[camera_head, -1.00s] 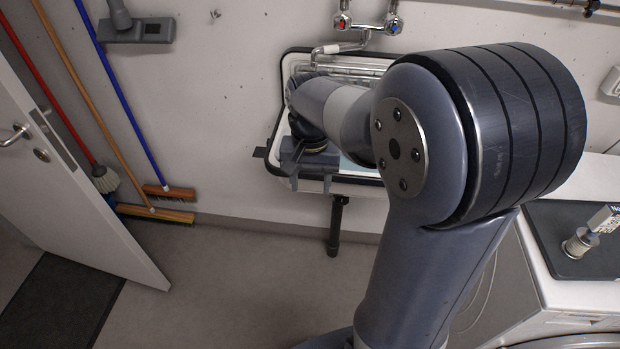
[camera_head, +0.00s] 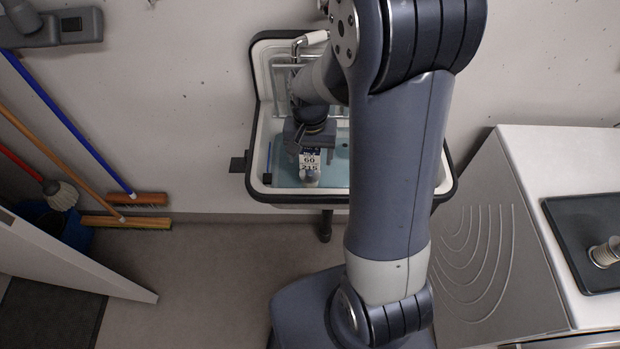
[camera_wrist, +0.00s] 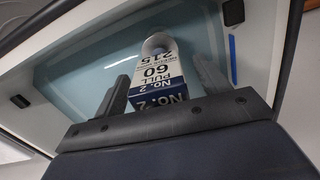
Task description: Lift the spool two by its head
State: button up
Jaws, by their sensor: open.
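Spool two (camera_head: 310,161) is in the sink basin. Its blue-and-white head is marked "No. 2", "PULL", "60" and "215", and a pale round part (camera_head: 310,178) shows at the near side. The head also shows in the wrist view (camera_wrist: 160,75), with the round end (camera_wrist: 157,43) beyond it. My gripper (camera_head: 302,148) is in the basin at the head. In the wrist view my gripper (camera_wrist: 163,84) is open, with one finger to each side of the head. A gap shows at the left; contact at the right is unclear. The palm hides part of the head.
The sink's dark rim (camera_head: 262,192) and walls surround my gripper closely. A tap (camera_head: 300,45) stands at the back. Another spool (camera_head: 605,252) stands on a dark mat (camera_head: 572,232) on the white machine at right. Brooms (camera_head: 140,198) and a door (camera_head: 65,262) are at left.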

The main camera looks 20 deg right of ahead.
jog(key=shift+c, duration=0.4)
jog(key=c, duration=1.5)
jog(key=shift+o, duration=0.2)
